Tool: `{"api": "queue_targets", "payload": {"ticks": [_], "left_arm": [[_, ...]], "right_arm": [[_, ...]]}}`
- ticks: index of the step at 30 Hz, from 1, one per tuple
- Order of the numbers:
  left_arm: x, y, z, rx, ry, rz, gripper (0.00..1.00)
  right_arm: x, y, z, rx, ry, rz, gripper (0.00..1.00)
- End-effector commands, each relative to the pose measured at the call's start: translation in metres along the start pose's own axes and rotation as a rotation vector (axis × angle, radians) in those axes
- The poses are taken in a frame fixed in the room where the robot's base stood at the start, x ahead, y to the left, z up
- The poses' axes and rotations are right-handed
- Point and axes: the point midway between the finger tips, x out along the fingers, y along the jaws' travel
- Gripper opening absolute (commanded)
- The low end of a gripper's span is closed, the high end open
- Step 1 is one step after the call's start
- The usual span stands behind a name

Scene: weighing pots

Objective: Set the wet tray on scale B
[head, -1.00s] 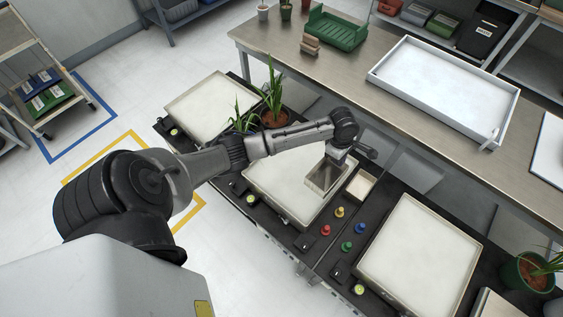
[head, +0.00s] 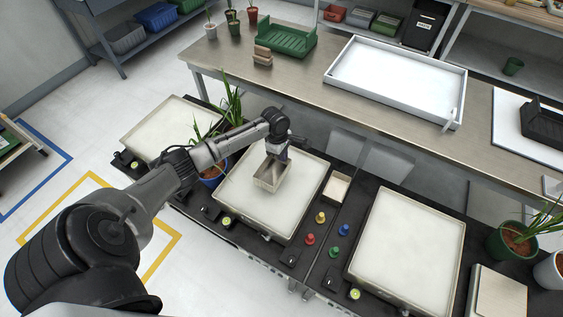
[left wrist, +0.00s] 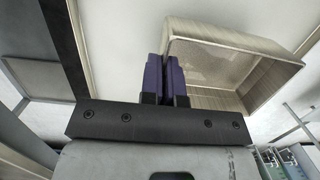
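My left gripper (head: 275,153) is shut on one wall of a small open beige metal tray (head: 268,178). In the left wrist view the purple fingers (left wrist: 165,80) pinch the side wall of this tray (left wrist: 235,65), whose bottom looks damp and speckled. In the head view the tray is over the far half of the middle scale's pale pan (head: 245,215). I cannot tell whether it touches the pan. No scale letters can be read, so I cannot tell which is B. My right gripper is not in view.
Other scale pans stand left (head: 165,130) and right (head: 405,250). Coloured knobs (head: 320,217) and a small beige box (head: 337,187) lie between the middle and right pans. Potted plants (head: 232,105) stand close behind my left arm. A bench (head: 300,80) with a white tray (head: 395,80) is behind.

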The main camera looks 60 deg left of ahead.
Motion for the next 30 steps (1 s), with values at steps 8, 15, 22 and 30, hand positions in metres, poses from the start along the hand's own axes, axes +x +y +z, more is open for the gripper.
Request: {"api": "queue_targets", "payload": {"ticks": [8, 15, 22, 30], "left_arm": [[0.033, 0.0, -0.005, 0.0, 0.001, 0.001, 0.0], [0.037, 0.001, -0.005, -0.001, 0.0, 0.001, 0.0], [0.04, 0.0, -0.005, -0.002, 0.0, 0.0, 0.0], [0.04, 0.0, -0.006, -0.001, 0.001, 0.001, 0.28]], "right_arm": [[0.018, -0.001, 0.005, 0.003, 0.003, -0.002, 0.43], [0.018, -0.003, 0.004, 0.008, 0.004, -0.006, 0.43], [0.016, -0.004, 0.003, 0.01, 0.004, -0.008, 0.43], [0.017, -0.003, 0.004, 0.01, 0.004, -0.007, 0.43]]}}
